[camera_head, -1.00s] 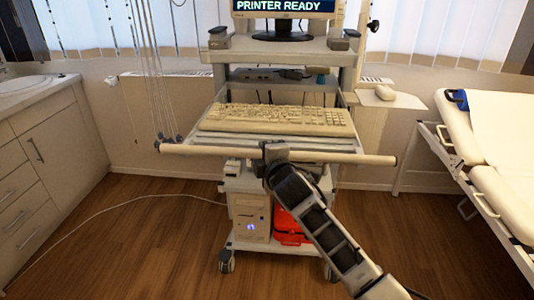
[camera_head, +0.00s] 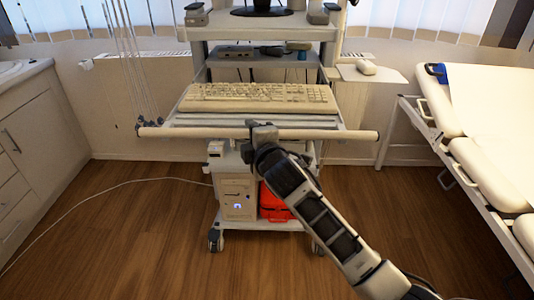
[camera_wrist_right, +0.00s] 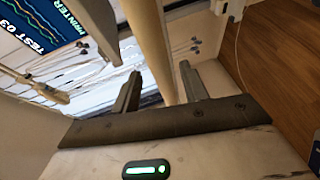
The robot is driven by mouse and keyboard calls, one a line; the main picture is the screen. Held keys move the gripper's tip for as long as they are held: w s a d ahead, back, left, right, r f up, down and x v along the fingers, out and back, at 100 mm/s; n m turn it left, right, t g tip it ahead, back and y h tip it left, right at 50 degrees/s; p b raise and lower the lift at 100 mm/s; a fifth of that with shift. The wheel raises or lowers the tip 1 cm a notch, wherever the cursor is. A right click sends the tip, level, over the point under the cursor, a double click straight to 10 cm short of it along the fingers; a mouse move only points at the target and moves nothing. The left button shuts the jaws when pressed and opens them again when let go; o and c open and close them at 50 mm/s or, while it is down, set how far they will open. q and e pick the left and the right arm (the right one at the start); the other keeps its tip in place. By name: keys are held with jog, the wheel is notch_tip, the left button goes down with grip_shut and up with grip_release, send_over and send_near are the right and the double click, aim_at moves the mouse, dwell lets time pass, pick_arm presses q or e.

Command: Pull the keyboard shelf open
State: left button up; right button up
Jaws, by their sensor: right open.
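The keyboard shelf (camera_head: 205,121) is a pale slatted tray on a white cart. A cream keyboard (camera_head: 258,97) lies on it. A long cream bar (camera_head: 190,132) runs across its front edge and sticks out past both sides. My right gripper (camera_head: 262,128) is at the middle of this bar. In the right wrist view the bar (camera_wrist_right: 150,40) passes between the two fingers of my right gripper (camera_wrist_right: 160,82). The fingers are apart, with gaps beside the bar. In the head view the gripper hides a short part of the bar. My left gripper is not in view.
Below the shelf, the cart holds a white computer (camera_head: 237,197) and a red case (camera_head: 273,203). A bed (camera_head: 490,175) stands at the right, and a cabinet (camera_head: 35,145) at the left. Thin cords hang at the bar's left end. The wood floor in front is mostly clear.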

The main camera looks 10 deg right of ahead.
jog(key=v, duration=1.2)
jog(key=s+d+f+m+g+y, duration=0.1)
jog(key=s+f+m+g, duration=0.4)
jog(key=s+f+m, duration=1.1)
jog(key=s+d+f, duration=0.1)
jog(key=s+f, duration=0.4)
jog(key=f, duration=0.3)
jog(key=shift+f+g, duration=0.3)
jog(key=shift+f, duration=0.1)
jog(key=shift+w, duration=0.1)
